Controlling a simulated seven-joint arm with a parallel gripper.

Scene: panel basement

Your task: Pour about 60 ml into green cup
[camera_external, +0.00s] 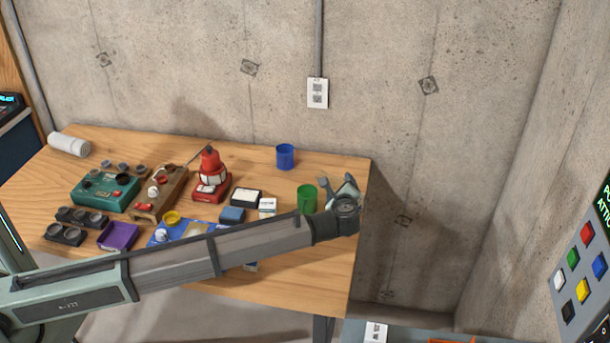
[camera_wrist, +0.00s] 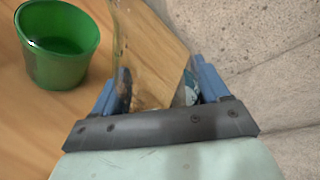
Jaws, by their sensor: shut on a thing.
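The green cup (camera_external: 307,198) stands upright on the right part of the wooden table. In the wrist view the green cup (camera_wrist: 58,62) is at the upper left, with a darker green area low inside; I cannot tell whether that is liquid. My gripper (camera_wrist: 158,84) is shut on a clear glass vessel (camera_wrist: 150,42), just right of the cup and apart from it in the picture. The vessel's contents and its full shape are hard to make out. In the external view my gripper (camera_external: 338,190) is beside the cup's right side, and the vessel cannot be made out.
A blue cup (camera_external: 285,156) stands behind the green cup. A red lantern-like thing (camera_external: 210,178), a green box with knobs (camera_external: 105,190), a purple tray (camera_external: 118,237) and small boxes crowd the table's left and middle. The table's right edge (camera_external: 362,215) is close to my gripper.

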